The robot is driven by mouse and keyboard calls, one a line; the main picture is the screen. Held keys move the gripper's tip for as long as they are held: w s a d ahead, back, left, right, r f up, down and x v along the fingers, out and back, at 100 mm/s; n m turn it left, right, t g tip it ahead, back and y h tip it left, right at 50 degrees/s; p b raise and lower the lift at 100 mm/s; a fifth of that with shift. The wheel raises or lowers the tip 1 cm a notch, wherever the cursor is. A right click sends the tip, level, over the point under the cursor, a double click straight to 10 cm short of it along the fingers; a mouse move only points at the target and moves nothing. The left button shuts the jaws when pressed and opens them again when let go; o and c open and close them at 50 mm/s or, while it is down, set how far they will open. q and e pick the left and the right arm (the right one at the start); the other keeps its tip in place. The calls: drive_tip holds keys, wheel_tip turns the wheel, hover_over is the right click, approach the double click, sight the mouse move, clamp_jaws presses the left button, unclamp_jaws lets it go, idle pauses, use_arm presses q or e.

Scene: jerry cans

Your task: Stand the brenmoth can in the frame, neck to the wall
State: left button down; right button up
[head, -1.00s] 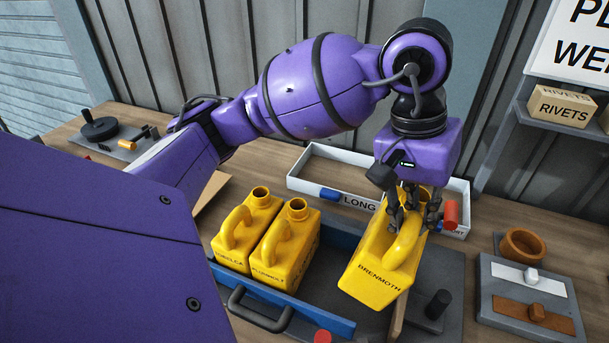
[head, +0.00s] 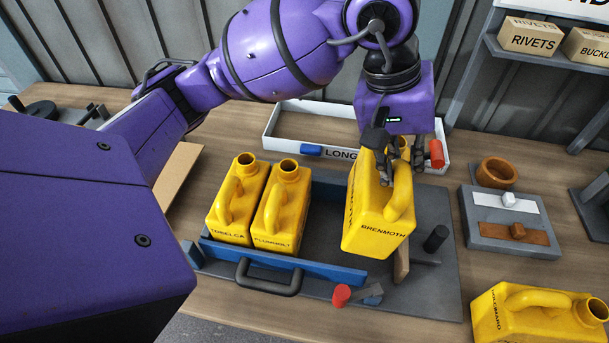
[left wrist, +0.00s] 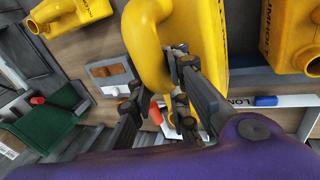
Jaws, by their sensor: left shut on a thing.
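The yellow brenmoth can (head: 372,218) is held upright, slightly tilted, above the right part of the frame. My left gripper (head: 395,168) is shut on its handle from above; in the left wrist view the fingers (left wrist: 160,95) close around the yellow handle. The frame, a dark tray with a blue front bar (head: 300,262) and black handle, holds two yellow cans, tobelca (head: 232,215) and plumholt (head: 278,225), side by side, necks toward the back wall. My right gripper is not seen.
A wooden divider (head: 401,262), a black knob (head: 436,238) and a red-ended latch (head: 342,295) lie near the held can. Another yellow can (head: 530,318) lies at the lower right. A white tray (head: 285,135) stands behind the frame, and a switch panel (head: 512,222) sits to the right.

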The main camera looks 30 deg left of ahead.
sight(377, 176)
use_arm(q)
drive_tip(key=shift+d+f, duration=0.1)
drive_tip(key=shift+f, duration=0.2)
wheel_tip(377, 176, down, 9)
drive_tip(key=shift+f+p, duration=0.15)
drive_tip(key=shift+p, duration=0.15)
drive_tip(key=c, duration=1.6)
unclamp_jaws()
drive_tip(key=v, duration=1.2)
